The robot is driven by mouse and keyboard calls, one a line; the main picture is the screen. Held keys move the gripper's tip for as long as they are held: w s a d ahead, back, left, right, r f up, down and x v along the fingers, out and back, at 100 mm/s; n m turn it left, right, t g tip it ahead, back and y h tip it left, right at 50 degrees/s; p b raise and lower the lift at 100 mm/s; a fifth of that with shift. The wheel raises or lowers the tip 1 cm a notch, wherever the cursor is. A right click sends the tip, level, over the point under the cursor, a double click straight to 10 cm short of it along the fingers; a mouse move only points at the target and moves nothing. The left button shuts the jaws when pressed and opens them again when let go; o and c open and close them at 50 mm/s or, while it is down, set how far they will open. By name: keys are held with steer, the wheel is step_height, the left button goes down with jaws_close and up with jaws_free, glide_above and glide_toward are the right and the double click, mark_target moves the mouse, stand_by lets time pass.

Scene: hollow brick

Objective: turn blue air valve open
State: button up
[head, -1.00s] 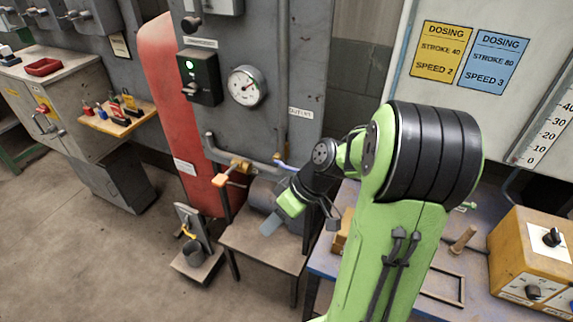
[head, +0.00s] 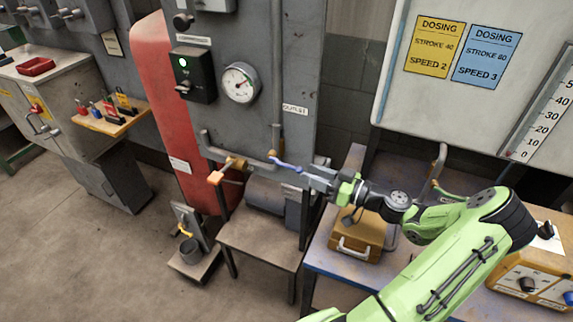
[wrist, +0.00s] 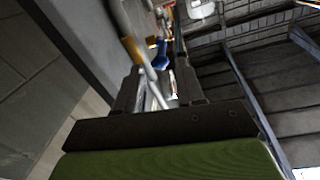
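The blue valve handle (head: 285,165) is a slim lever on a brass fitting at the pipe below the panel's outlet label. It points right and slightly down, toward my gripper. My gripper (head: 306,175) is level with the handle, its fingers pointing left at the lever's free end. In the wrist view my gripper (wrist: 158,80) has its fingers apart, and the blue handle (wrist: 158,52) shows just beyond and between the fingertips. I cannot tell whether the fingers touch it.
An orange-handled valve (head: 216,177) is left of the blue one. A pressure gauge (head: 240,82) is on the grey panel above. A red tank (head: 160,100) stands at left. A yellow-brown case (head: 350,240) sits on the blue bench (head: 322,262) below my gripper.

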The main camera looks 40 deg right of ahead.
mark_target(296, 169)
steer(key=x, duration=0.8)
steer(key=shift+w+f, duration=0.1)
jaws_close()
